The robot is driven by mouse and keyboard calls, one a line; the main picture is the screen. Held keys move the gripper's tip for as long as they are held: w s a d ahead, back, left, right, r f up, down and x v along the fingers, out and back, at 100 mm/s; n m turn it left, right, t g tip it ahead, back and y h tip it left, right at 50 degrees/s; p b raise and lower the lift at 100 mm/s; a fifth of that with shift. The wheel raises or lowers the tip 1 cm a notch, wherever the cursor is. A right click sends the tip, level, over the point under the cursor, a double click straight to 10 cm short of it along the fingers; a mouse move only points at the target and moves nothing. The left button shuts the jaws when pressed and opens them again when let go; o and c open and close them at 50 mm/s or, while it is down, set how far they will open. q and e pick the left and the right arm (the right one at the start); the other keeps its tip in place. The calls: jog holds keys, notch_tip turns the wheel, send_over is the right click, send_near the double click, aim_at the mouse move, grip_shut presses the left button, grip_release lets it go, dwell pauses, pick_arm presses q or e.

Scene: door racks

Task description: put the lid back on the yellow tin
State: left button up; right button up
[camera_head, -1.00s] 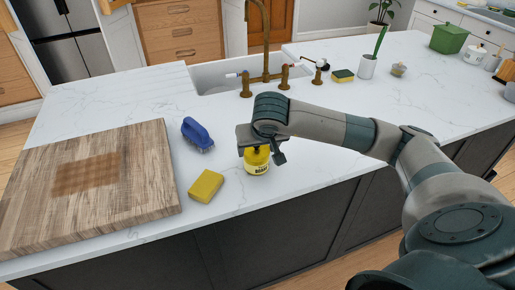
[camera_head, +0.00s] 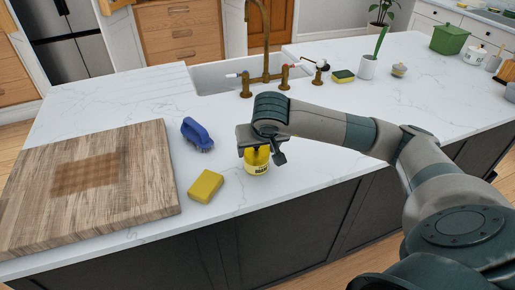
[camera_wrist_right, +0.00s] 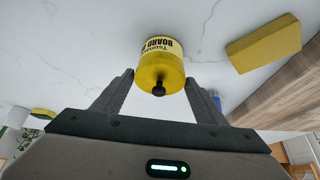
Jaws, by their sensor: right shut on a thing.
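The small yellow tin (camera_head: 257,168) with dark lettering stands on the white counter, right of the yellow sponge. Its yellow side and label also show in the wrist view (camera_wrist_right: 160,46). A yellow lid (camera_wrist_right: 152,72) with a black knob sits over the tin's top; I see no clear gap between them. My right gripper (camera_head: 262,150) is above the tin, with its fingers on either side of the lid. It is shut on the lid, as it also shows in the wrist view (camera_wrist_right: 160,80). My left gripper is not in view.
A yellow sponge (camera_head: 206,186) and a blue brush (camera_head: 197,133) lie left of the tin. A thick wooden board (camera_head: 130,190) covers the counter's left. The sink (camera_head: 215,80) with brass taps is behind.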

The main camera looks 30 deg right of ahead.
jog(key=shift+b, duration=0.45)
dwell(0.6)
jog(key=o, duration=1.5)
jog(key=shift+r, duration=0.1)
jog(key=shift+r+p, duration=1.3)
jog(key=shift+r, duration=2.1)
jog(key=shift+c, duration=0.2)
grip_shut()
